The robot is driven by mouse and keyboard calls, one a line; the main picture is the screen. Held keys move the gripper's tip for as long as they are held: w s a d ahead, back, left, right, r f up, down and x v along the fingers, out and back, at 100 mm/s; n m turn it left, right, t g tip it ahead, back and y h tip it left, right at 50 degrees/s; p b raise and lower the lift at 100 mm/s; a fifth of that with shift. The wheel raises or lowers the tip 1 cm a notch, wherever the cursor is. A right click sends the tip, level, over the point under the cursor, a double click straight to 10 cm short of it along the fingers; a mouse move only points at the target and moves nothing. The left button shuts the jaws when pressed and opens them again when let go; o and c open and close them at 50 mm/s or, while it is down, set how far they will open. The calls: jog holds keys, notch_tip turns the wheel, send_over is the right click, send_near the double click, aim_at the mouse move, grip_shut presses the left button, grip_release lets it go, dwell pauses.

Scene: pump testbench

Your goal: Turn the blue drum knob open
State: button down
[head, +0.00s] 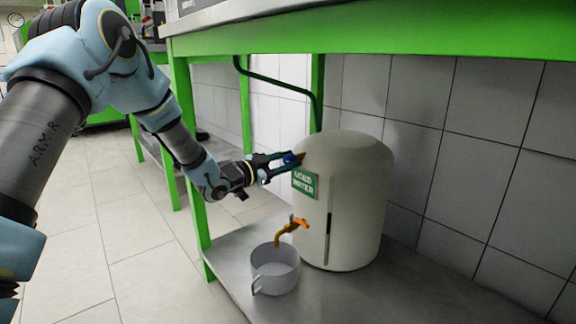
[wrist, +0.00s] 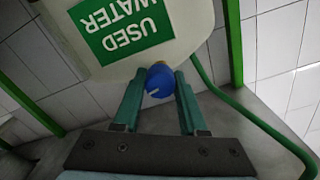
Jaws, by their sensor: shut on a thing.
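The cream drum (head: 350,190) stands on the lower metal shelf, with a green label reading "USED WATER" (wrist: 122,22) in the wrist view. The blue drum knob (head: 291,158) sits high on the drum's left side, just above the label. In the wrist view the knob (wrist: 160,80) is between the fingertips, with a white mark on its face and a little brass behind it. My gripper (head: 280,160) reaches in from the left and is shut on the knob; it also shows in the wrist view (wrist: 160,88). The fingers hide the knob's sides.
An orange-handled brass tap (head: 290,228) projects low from the drum, above a white cup (head: 275,270) on the shelf (head: 335,298). A green hose (head: 290,85) runs behind my gripper. The green-edged bench top (head: 400,32) overhangs the drum, and a green post (head: 190,150) stands left.

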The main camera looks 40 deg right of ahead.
jog(key=m+b, duration=0.1)
jog(key=m, duration=0.1)
jog(key=m+b, duration=0.1)
jog(key=m, duration=0.1)
jog(key=shift+f+m+b, duration=0.2)
jog(key=shift+m+b, duration=0.1)
jog(key=shift+b, duration=0.05)
jog(key=shift+m+b, duration=1.3)
jog(key=shift+m, duration=0.5)
jog(key=shift+r, duration=0.1)
jog(key=shift+c, duration=2.2)
grip_release()
jog(key=a+p, duration=0.3)
jog(key=a, duration=0.8)
jog(key=shift+w, duration=0.25)
